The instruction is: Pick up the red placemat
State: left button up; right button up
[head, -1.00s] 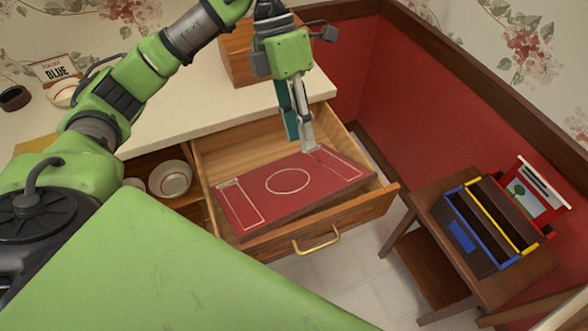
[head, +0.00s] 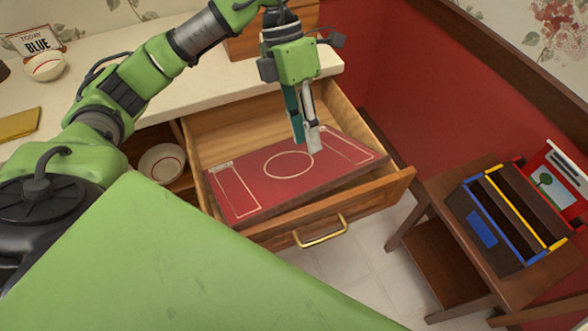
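The red placemat (head: 265,195) lies in the open wooden drawer (head: 225,122), with cream lines and a circle on its top. It looks tilted, its near edge close to the drawer front. My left gripper (head: 307,146) points down into the drawer. Its teal and grey fingertips overlap the far part of the placemat, right of the circle. The fingers are close together with a narrow gap; whether the placemat is between them or they touch it cannot be told. My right gripper does not show.
A white counter (head: 180,100) is above the drawer. Bowls (head: 162,163) sit in the cabinet at left. A small wooden table (head: 440,190) at right holds a dark caddy (head: 480,228). A red wall bounds the drawer's right side.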

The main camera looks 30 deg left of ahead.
pick_arm(q)
send_near(318, 187)
jog(key=x, duration=0.2)
jog(key=shift+s+d+f, duration=0.2)
jog(key=shift+s, duration=0.1)
jog(key=p+x, duration=0.1)
jog(key=x, duration=0.3)
jog(key=shift+w+f+p, duration=0.2)
jog(key=shift+p, duration=0.15)
jog(key=shift+s+d+f, duration=0.1)
jog(key=shift+d+f, duration=0.05)
jog(key=shift+f, duration=0.3)
grip_shut()
